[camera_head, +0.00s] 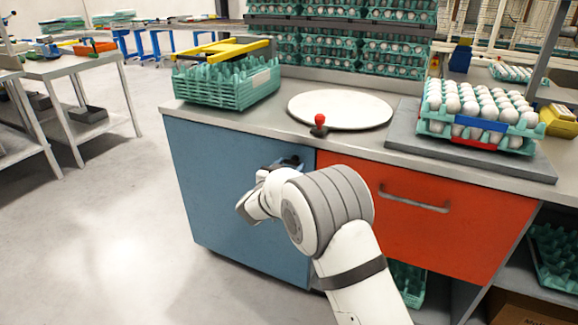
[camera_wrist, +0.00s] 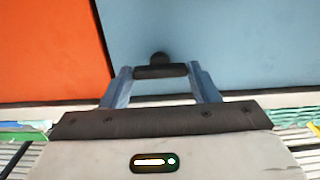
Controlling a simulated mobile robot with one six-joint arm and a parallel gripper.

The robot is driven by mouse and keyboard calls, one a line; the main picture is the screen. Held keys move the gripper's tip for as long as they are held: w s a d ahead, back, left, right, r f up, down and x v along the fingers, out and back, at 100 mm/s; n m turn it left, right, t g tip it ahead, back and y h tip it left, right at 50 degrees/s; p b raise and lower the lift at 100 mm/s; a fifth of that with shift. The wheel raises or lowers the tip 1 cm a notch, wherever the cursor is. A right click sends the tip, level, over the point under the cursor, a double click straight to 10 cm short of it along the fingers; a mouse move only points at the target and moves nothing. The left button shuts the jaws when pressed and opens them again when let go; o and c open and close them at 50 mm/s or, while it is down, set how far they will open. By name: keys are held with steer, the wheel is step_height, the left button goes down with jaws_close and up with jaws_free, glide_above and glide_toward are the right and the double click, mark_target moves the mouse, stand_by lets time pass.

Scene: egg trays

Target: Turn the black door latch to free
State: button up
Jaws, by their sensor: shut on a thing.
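The black door latch (camera_wrist: 160,71) is on the blue door (camera_head: 225,195) of the counter, near the door's upper right edge in the head view. In the wrist view it is a short dark bar lying across the picture, with a round black knob just beyond it against the blue panel. My gripper (camera_wrist: 162,78) has its two blue-grey fingers at the bar's two ends and is shut on it. In the head view my gripper (camera_head: 287,163) is at the blue door below the worktop, and my wrist mostly hides the latch.
An orange drawer front (camera_head: 430,215) with a grey handle is right of the blue door. A red-knobbed lever (camera_head: 320,125), a round white plate (camera_head: 345,107), green egg trays (camera_head: 225,88) and a tray of eggs (camera_head: 478,128) stand on the worktop. Open floor lies left.

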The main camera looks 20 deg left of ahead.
steer(key=o, duration=1)
steer(key=s, duration=0.2)
steer(key=s+p, duration=0.1)
steer(key=s, duration=0.4)
steer(key=shift+s+a, duration=0.35)
